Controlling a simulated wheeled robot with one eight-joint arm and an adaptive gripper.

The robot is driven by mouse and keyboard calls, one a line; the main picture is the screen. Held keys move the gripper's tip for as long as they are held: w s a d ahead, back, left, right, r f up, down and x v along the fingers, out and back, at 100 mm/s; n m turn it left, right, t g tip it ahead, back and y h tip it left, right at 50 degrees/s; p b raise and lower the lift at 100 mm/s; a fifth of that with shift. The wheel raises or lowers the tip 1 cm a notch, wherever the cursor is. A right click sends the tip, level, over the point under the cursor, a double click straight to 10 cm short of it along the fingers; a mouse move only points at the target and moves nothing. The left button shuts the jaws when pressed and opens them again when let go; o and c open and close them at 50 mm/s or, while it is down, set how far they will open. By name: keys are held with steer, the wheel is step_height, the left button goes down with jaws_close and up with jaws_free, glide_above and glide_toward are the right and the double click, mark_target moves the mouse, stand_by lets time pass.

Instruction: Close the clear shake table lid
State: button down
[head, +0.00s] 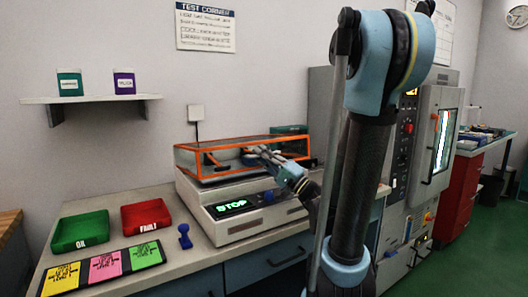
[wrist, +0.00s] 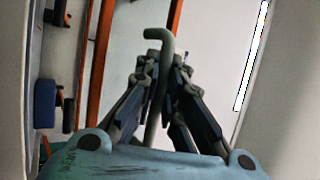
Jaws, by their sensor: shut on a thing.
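The clear shake table lid (head: 203,160) has an orange frame and lies low over the shake table (head: 256,216) on the bench. I cannot tell whether its front edge touches the base. My gripper (head: 256,152) is at the front of the lid, right of its middle. In the wrist view my gripper (wrist: 163,72) is shut on a bent grey-green bar, the handle (wrist: 160,40), which passes between the fingers. Orange frame strips (wrist: 100,65) show beside it. The fingers hide part of the handle.
A green tray (head: 79,231), a red tray (head: 146,215), coloured cards (head: 104,266) and a blue knob-like piece (head: 184,237) lie on the bench to the left. A tall grey cabinet (head: 424,150) stands at right. A shelf (head: 90,98) is on the wall.

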steer(key=shift+s+f, duration=0.1)
steer(key=shift+f, duration=0.4)
steer(key=c, duration=2)
jaws_free()
steer(key=shift+d, duration=0.1)
steer(key=shift+o, duration=0.2)
steer(key=shift+f, duration=0.1)
steer(key=s+d, duration=0.7)
steer(key=d, duration=0.3)
steer(key=shift+s+d+f, duration=0.2)
steer(key=shift+d+f, duration=0.1)
steer(key=shift+f, duration=0.15)
